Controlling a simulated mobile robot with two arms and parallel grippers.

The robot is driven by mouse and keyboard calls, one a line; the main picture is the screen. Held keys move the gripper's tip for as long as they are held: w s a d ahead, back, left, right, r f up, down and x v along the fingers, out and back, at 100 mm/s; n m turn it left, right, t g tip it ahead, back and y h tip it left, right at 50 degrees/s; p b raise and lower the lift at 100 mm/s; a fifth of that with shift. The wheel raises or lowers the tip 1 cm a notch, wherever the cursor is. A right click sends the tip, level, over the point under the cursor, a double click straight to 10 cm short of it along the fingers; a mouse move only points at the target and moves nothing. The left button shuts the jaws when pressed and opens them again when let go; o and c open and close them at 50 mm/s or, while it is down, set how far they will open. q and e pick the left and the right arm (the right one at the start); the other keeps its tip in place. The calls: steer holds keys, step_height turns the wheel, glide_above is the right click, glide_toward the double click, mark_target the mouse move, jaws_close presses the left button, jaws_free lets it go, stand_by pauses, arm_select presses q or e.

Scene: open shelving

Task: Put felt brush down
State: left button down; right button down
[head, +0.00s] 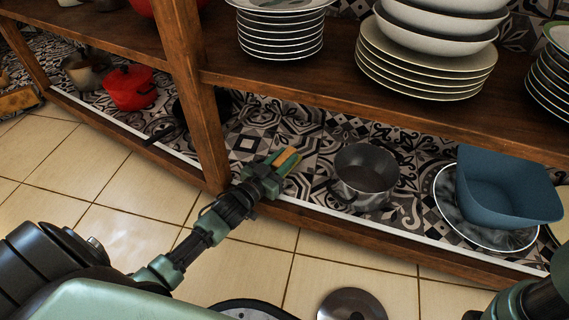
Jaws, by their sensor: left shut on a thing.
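The felt brush (287,159) shows as a small tan, wood-coloured block at the tip of my left gripper (277,170). My left gripper is shut on it, and its fingers hide part of it. The gripper reaches over the front edge of the patterned lower shelf (330,130), left of a dark metal pot. I cannot tell whether the brush touches the shelf surface. My right arm shows only in part at the bottom right corner, and its gripper is out of view.
On the lower shelf stand a dark pot (366,176), a blue bowl (508,188) on a plate, and a red pot (130,88). A wooden post (200,100) rises just left of my gripper. Plate stacks (281,30) fill the shelf above. Patterned surface behind the brush is clear.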

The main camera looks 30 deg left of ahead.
arm_select(q)
steer(key=shift+r, duration=0.1)
steer(key=c, duration=1.1)
jaws_free()
steer(key=shift+s, duration=0.1)
steer(key=shift+s+a+r+p, duration=0.1)
steer(key=shift+s+a+p, duration=0.2)
steer(key=shift+s+p, duration=1.3)
steer(key=shift+s+a+r+p, duration=0.2)
steer(key=shift+s+p, duration=0.55)
steer(key=shift+s, duration=1.55)
steer(key=shift+s+a+f+p, duration=0.1)
steer(key=shift+s+a+p, duration=0.25)
steer(key=shift+s+p, duration=1.25)
